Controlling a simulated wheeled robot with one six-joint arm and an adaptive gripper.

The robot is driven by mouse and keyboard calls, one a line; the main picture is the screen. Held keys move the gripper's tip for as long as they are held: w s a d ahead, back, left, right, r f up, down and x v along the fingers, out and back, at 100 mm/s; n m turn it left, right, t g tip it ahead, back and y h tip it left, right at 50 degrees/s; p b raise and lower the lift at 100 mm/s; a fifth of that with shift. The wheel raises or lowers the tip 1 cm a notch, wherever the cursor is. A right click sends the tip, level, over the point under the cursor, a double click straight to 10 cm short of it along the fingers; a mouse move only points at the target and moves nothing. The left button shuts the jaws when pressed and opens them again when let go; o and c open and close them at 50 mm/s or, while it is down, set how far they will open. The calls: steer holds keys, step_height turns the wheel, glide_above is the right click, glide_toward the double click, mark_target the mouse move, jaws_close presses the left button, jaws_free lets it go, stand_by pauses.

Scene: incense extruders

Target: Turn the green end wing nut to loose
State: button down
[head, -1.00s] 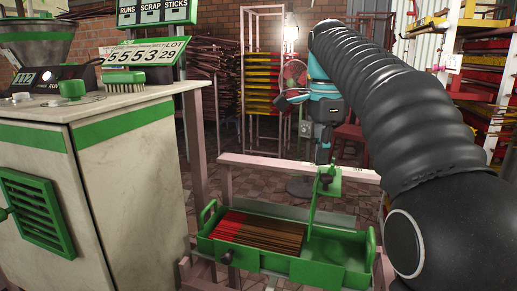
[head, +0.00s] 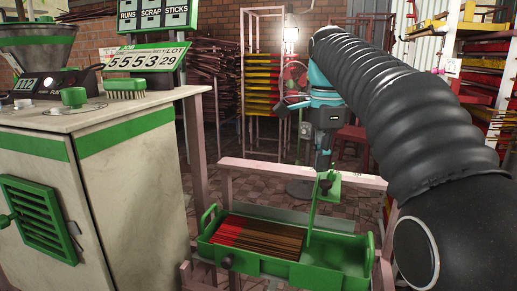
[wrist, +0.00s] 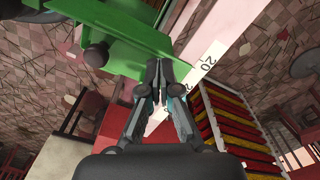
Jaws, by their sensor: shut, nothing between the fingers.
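A green end stop with an upright plate (head: 311,212) stands at the tray's right part, against the pink rail. A small dark knob (head: 326,184), which may be the wing nut, sits at its top. In the wrist view a green plate (wrist: 135,40) fills the upper left, with a round dark knob (wrist: 96,54) on its edge. My gripper (head: 323,168) is just above the end stop; in the wrist view its fingers (wrist: 158,85) are shut and empty, close to the green plate's edge and apart from the round knob. The nut's wings cannot be made out.
A green tray (head: 352,252) holds red and brown sticks. The pink rail (head: 250,166) runs behind it; a white scale (wrist: 215,55) lies beside the green plate. A cabinet (head: 120,165) stands left. Stick racks (head: 265,85) stand behind.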

steer(key=shift+s+d+p, duration=0.25)
steer(key=shift+s+p, duration=0.45)
steer(key=shift+p, duration=0.1)
stand_by(0.5)
steer(key=shift+a, duration=0.15)
steer(key=shift+s+a, duration=0.2)
steer(key=shift+r, duration=3)
steer(key=shift+s, duration=0.1)
